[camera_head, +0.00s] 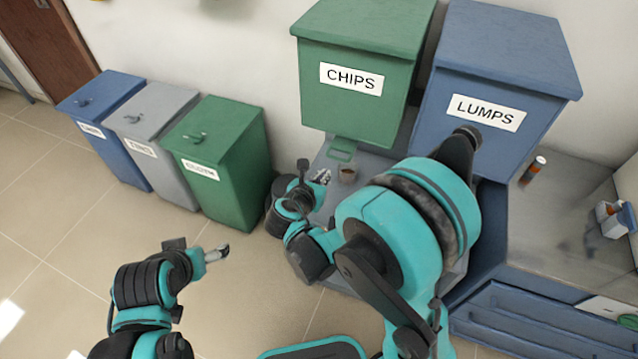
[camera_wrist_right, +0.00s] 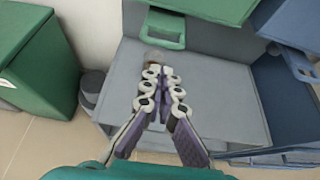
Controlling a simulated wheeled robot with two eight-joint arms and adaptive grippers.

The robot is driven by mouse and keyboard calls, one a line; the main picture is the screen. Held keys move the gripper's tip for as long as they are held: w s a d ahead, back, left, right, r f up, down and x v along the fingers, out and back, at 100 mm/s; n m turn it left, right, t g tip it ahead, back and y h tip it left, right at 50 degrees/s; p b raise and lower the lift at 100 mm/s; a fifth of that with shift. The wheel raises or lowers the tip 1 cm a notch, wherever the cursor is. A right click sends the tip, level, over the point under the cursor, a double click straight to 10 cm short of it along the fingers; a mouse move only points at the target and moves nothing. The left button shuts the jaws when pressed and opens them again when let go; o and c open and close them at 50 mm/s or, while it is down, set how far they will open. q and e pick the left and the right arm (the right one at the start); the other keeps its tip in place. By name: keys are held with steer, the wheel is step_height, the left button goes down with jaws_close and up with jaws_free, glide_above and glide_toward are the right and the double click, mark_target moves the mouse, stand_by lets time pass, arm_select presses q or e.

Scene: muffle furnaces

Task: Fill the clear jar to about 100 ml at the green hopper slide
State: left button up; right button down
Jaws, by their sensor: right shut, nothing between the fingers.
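The green hopper (camera_head: 352,80), labelled CHIPS, has a green slide (camera_head: 341,154) with a cut-out handle at its underside; the slide also shows in the wrist view (camera_wrist_right: 163,30). The clear jar (camera_head: 348,174) stands upright on the grey stand below the slide, with brown matter inside; its level cannot be read. My right gripper (camera_head: 322,176) is shut and empty, just left of the jar. In the wrist view its fingertips (camera_wrist_right: 160,72) partly cover the jar (camera_wrist_right: 152,60); contact cannot be told. My left gripper (camera_head: 217,253) hangs over the floor, its fingers too small to judge.
A blue hopper (camera_head: 490,100) labelled LUMPS stands right of the green one. Blue, grey and green lidded bins (camera_head: 222,165) stand at left. The grey stand top (camera_wrist_right: 225,95) has free room right of the jar.

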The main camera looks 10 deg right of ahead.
mark_target(335, 159)
steer(key=r+b+x, duration=0.1)
steer(key=x, duration=0.6)
steer(key=shift+w+d+b, duration=0.25)
steer(key=shift+w+b, duration=0.1)
steer(key=shift+b, duration=0.05)
steer(key=shift+f, duration=0.15)
steer(key=shift+w+d, duration=0.6)
steer(key=shift+w, duration=0.2)
steer(key=shift+a, duration=0.1)
